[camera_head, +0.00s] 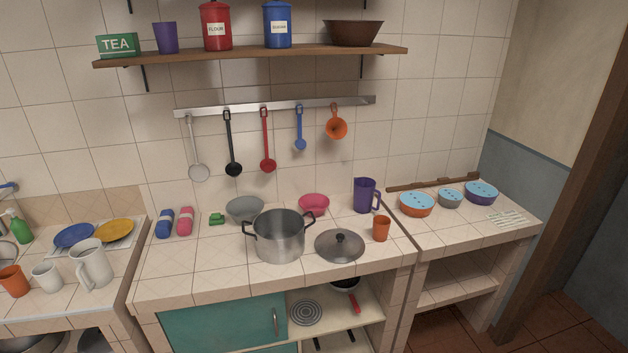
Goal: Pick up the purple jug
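The purple jug (364,196) stands upright near the back right of the middle tiled counter (190,275). Its handle points to the right. An orange cup (381,229) stands in front of it and slightly to the right. A pink bowl (314,204) is to its left. Nothing covers the jug's body. Neither of my grippers shows in the head view.
A steel pot (279,236) and a pot lid (339,245) lie left and front-left of the jug. Lidded bowls (417,204) stand on the right counter. Utensils hang from a rail (275,105) below a shelf (250,57). The counter's front left is clear.

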